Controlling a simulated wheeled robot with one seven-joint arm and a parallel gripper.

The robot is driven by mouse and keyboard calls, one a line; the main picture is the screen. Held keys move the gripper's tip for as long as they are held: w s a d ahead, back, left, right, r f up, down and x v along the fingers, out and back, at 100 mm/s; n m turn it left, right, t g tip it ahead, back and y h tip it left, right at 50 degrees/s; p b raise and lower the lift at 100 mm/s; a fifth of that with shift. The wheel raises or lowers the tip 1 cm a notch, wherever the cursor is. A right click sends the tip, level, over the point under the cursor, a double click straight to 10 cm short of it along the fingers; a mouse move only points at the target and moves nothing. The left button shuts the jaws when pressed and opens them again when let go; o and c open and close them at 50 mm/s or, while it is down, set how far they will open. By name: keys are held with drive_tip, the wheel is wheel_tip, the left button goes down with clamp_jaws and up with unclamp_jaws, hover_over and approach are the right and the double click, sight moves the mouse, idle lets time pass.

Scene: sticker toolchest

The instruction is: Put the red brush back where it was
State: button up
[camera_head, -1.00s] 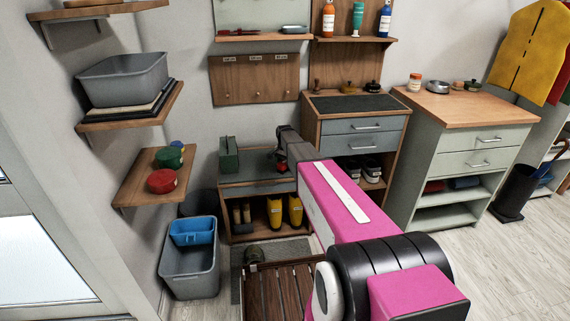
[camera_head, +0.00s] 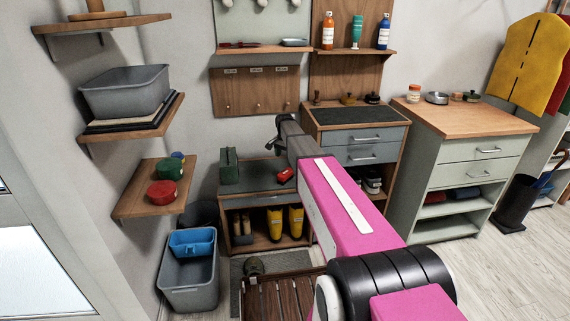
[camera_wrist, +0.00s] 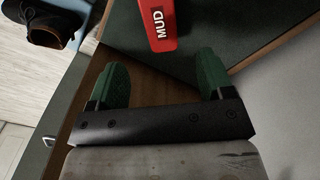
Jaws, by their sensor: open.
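The red brush (camera_head: 285,174) lies on the dark top of the low bench (camera_head: 258,176) in the head view. In the wrist view its red body with white "MUD" lettering (camera_wrist: 163,28) lies beyond my fingertips, and its far end is cut off by the frame. My gripper (camera_wrist: 162,65) is open, with its two green fingers apart and nothing between them. In the head view my gripper (camera_head: 277,132) is above the bench. A wooden board (camera_head: 238,96) with pegs and small labels is on the wall above; no brush shows on it.
A green box (camera_head: 229,166) stands on the bench's left. Yellow boots (camera_head: 296,222) are below. A drawer cabinet (camera_head: 355,136) stands right of the bench. Wall shelves with a grey bin (camera_head: 124,92) and red tin (camera_head: 162,194) are left. A dark shoe (camera_wrist: 47,24) shows in the wrist view.

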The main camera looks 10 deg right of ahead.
drive_tip(key=s+f+n, duration=0.2)
drive_tip(key=s+n, duration=0.2)
drive_tip(key=s, duration=1.4)
drive_tip(key=s+f+n, duration=0.3)
drive_tip(key=s+n, duration=0.2)
drive_tip(key=s, duration=1.4)
drive_tip(key=shift+f, duration=0.3)
drive_tip(key=shift+s+d, duration=0.1)
